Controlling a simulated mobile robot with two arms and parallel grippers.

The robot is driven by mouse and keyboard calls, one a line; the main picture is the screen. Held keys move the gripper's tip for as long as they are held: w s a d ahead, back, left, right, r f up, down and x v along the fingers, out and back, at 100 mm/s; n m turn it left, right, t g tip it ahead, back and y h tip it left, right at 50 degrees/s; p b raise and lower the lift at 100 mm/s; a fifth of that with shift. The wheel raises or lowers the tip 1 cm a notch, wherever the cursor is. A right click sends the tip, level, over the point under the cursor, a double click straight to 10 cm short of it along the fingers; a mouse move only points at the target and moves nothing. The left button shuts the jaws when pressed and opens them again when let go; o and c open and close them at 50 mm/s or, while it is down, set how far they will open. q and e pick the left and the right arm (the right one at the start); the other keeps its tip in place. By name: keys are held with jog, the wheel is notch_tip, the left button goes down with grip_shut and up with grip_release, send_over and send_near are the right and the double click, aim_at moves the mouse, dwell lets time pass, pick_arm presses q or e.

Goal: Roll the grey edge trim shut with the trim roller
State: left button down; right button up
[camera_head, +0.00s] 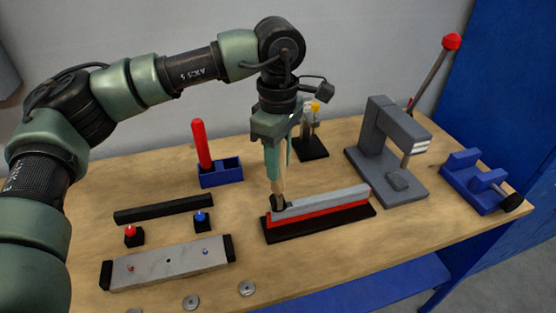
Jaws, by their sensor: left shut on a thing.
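The grey edge trim (330,200) is a long bar lying along a red strip (318,214), on a black base (318,227) at the middle front of the table. My left gripper (277,172) points down over the trim's left end, shut on the trim roller (279,187). The roller's tan handle shows below the fingers, with a dark wheel at its bottom. The wheel is at the left end of the trim and seems to touch it. The fingers hide the roller's upper part. My right gripper is not in view.
A grey press (382,140) with a red-knobbed lever and a blue vise (480,180) stand at right. A blue holder (221,173) with a red handle stands behind left. A black bar (163,209) and grey plate (168,264) lie front left. Several washers (247,288) lie near the front edge.

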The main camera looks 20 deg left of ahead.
pick_arm(q)
jog(key=shift+w+d, duration=0.1)
jog(key=shift+d, duration=0.15)
jog(key=shift+w+d, duration=0.1)
jog(key=shift+d, duration=0.05)
jog(key=shift+w+d+p, duration=0.3)
jog(key=shift+w+d, duration=0.25)
jog(key=shift+d, duration=0.4)
jog(key=shift+w+d, duration=0.8)
jog(key=shift+d, duration=0.25)
